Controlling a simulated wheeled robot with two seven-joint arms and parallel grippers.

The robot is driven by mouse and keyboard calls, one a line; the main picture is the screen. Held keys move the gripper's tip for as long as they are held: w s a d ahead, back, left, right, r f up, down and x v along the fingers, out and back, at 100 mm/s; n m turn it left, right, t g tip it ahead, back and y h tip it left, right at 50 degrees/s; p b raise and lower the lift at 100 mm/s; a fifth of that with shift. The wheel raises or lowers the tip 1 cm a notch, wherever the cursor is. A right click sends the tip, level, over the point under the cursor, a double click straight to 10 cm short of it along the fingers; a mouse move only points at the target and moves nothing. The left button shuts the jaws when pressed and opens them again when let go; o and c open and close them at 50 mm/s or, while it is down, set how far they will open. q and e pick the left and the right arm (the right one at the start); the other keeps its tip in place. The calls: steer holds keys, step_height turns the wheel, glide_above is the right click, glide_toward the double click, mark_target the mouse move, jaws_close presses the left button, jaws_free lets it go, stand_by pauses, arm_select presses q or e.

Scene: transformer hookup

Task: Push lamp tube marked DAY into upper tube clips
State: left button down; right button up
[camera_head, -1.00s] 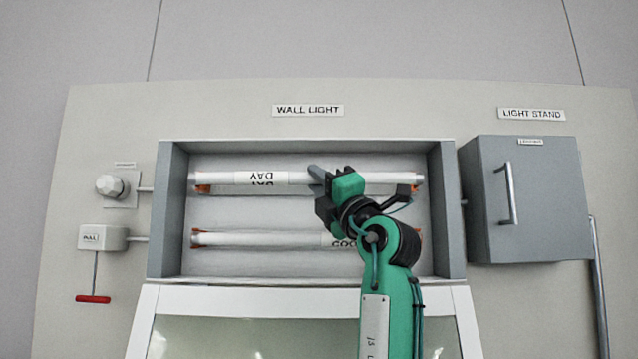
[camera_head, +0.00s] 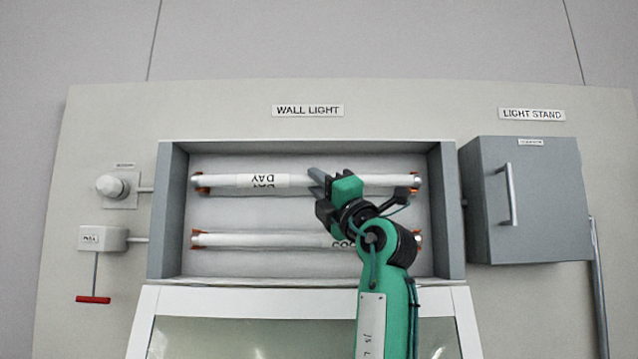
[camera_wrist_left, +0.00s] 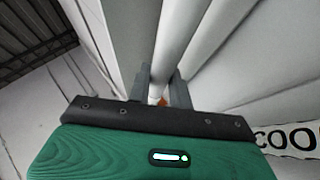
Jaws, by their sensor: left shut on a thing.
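The lamp tube marked DAY (camera_head: 235,181) lies level along the top of the wall light box, its lettering upside down. Its left end is at the left upper clip (camera_head: 202,182) and its right end at the right upper clip (camera_head: 414,182); orange shows around both ends. I cannot tell whether it is fully seated. My left gripper (camera_head: 318,178) is shut on the tube right of its label. In the left wrist view the tube (camera_wrist_left: 172,45) runs between the two fingers (camera_wrist_left: 160,90). My right gripper is not in view.
A second tube (camera_head: 270,240) sits in the lower clips, its label partly hidden by my arm. The grey box walls (camera_head: 167,215) enclose both tubes. A grey cabinet (camera_head: 535,200) stands right; a knob (camera_head: 112,186) and red pull handle (camera_head: 93,299) are left.

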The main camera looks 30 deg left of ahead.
arm_select(q)
steer(key=shift+w+a, duration=0.25)
steer(key=shift+w, duration=0.15)
steer(key=shift+w+a+p, duration=0.3)
steer(key=shift+w+p, duration=0.1)
steer(key=shift+w, duration=0.1)
steer(key=c, duration=1.2)
jaws_free()
steer(key=shift+w, duration=0.1)
steer(key=shift+f, duration=0.1)
steer(key=shift+d+f+b, duration=0.25)
steer(key=shift+f+b, duration=0.05)
steer(key=shift+b, duration=0.05)
steer(key=shift+b+v, duration=2.65)
steer(key=shift+v, duration=3.85)
